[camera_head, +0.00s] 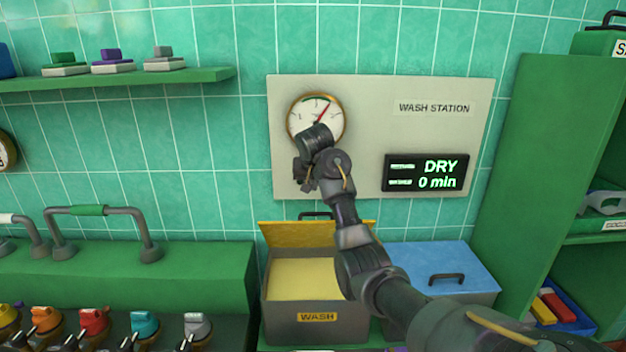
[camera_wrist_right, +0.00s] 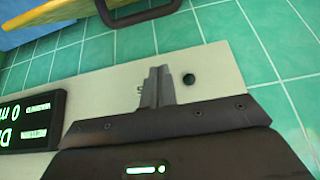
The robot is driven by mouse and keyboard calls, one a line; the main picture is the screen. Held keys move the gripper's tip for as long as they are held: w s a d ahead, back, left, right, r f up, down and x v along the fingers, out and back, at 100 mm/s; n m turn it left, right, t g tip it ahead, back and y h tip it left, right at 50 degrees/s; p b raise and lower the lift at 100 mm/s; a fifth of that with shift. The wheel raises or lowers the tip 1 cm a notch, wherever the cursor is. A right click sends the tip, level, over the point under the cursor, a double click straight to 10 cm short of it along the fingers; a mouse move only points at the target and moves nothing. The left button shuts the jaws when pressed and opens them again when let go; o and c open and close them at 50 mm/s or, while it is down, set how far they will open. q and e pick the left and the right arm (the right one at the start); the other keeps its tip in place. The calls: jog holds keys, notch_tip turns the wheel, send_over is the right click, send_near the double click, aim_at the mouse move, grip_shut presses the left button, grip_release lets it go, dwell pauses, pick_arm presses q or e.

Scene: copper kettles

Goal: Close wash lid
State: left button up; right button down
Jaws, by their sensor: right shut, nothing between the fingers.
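The wash bin (camera_head: 315,318) is a grey box with a yellow WASH label and yellow contents showing inside. Its yellow lid (camera_head: 285,234) stands raised at the back, with a dark handle (camera_head: 318,214) behind its upper edge. In the right wrist view, the yellow lid (camera_wrist_right: 65,14) and the dark handle (camera_wrist_right: 140,14) show at the top. My right gripper (camera_head: 302,185) is in front of the wash station panel, above the lid and apart from it. In the wrist view its fingers (camera_wrist_right: 157,82) are together and empty. My left gripper is not in view.
The wash station panel (camera_head: 360,90) carries a gauge (camera_head: 316,117) and a display (camera_head: 426,172) reading DRY, 0 min. A blue-lidded bin (camera_head: 450,258) stands right of the wash bin, partly behind my arm. A green cabinet (camera_head: 540,130) bounds the right; several kettles (camera_head: 95,320) stand lower left.

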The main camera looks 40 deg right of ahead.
aim_at(316, 229)
notch_tip(316, 229, down, 6)
jog(key=p, duration=0.4)
jog(key=shift+s+a+f, duration=0.15)
jog(key=shift+s+a, duration=0.05)
jog(key=shift+s, duration=0.05)
jog(key=shift+f, duration=0.1)
